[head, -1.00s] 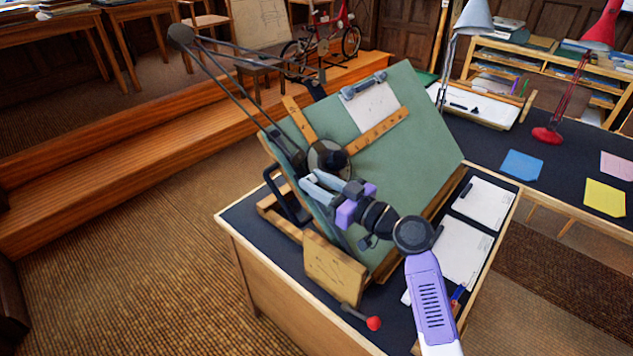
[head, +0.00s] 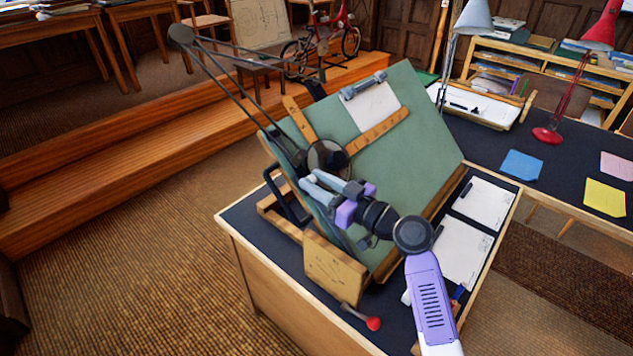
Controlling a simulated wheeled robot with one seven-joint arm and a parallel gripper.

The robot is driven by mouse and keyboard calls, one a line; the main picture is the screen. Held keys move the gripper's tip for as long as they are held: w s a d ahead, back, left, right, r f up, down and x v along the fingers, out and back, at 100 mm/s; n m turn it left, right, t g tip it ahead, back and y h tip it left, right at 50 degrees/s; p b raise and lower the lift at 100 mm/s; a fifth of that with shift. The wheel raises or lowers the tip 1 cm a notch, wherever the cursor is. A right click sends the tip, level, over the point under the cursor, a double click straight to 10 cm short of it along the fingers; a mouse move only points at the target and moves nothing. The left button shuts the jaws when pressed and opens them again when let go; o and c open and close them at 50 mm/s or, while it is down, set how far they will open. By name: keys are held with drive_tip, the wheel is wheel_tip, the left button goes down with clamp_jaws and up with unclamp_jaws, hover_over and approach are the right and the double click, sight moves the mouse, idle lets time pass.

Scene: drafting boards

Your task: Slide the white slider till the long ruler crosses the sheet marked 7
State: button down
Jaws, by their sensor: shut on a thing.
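The tilted green drafting board (head: 420,130) stands on a desk. A white sheet (head: 372,104) is clipped near its top; I cannot read its mark. The long wooden ruler (head: 380,130) runs up to the right from the round dark drafting head (head: 327,158) and lies along the sheet's lower edge. A shorter ruler (head: 298,117) points up left from the head. My gripper (head: 306,184) is at the board's left edge, just below the head, shut on the white slider, which its fingers mostly hide.
A jointed arm of dark rods (head: 225,85) reaches off the board's upper left. Papers (head: 463,252) lie on the desk to the right. The floor at left is clear.

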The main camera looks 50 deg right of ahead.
drive_tip(key=shift+w+r+b, duration=0.6)
drive_tip(key=c, duration=1.3)
unclamp_jaws()
drive_tip(key=shift+s, duration=0.1)
drive_tip(key=s+b, duration=0.2)
drive_tip(key=s, duration=0.5)
drive_tip(key=shift+s+d, duration=0.1)
drive_tip(key=shift+s, duration=0.25)
